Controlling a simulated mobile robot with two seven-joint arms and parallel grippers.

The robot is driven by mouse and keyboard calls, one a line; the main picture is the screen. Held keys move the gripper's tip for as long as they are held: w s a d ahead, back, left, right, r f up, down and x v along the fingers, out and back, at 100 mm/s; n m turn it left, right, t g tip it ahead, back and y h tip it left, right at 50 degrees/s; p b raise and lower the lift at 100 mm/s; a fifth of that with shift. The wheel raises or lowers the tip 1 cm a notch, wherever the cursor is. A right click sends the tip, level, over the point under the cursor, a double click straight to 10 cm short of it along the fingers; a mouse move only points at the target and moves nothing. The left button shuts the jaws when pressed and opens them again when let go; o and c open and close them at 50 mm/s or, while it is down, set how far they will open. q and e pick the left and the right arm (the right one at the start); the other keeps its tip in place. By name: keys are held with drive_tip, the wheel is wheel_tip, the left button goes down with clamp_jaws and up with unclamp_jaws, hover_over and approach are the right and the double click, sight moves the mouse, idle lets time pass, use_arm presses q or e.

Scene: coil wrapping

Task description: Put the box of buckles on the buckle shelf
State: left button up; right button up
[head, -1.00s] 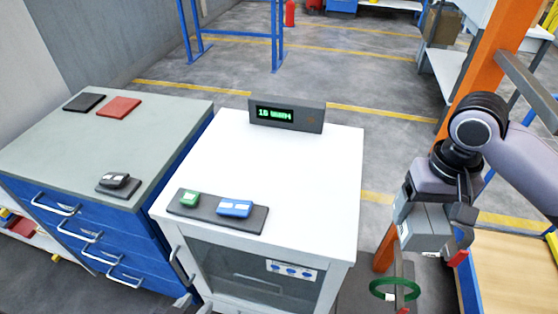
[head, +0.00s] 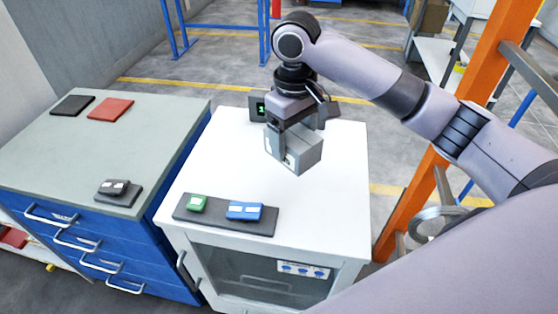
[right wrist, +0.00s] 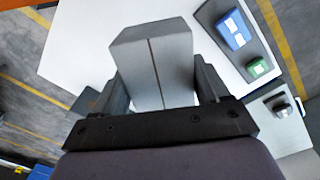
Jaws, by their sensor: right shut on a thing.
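My right gripper (head: 292,132) is shut on a grey box (head: 298,155), which I take for the box of buckles. It holds the box above the back part of the white cabinet (head: 215,160). In the right wrist view the box (right wrist: 158,60) sits between the two fingers, with a dark seam along its face. Its contents do not show. No shelf is clearly marked as the buckle shelf. My left gripper is not in view.
A dark tray (head: 263,226) with a green item (head: 198,203) and a blue item (head: 244,210) lies at the cabinet's front. A display (head: 257,107) stands partly hidden behind my gripper. A blue drawer unit (head: 130,235) is left; an orange post (head: 452,125) is right.

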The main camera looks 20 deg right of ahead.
drive_tip(key=w+d+r+n, duration=0.3)
drive_tip(key=w+r+n, duration=0.45)
drive_tip(key=r, duration=0.25)
drive_tip(key=f, duration=2)
drive_tip(key=shift+w, duration=0.3)
drive_tip(key=shift+f, duration=0.1)
drive_tip(key=o, duration=1)
drive_tip(key=shift+f, duration=0.15)
drive_tip(key=o, duration=0.4)
drive_tip(key=shift+s, duration=0.1)
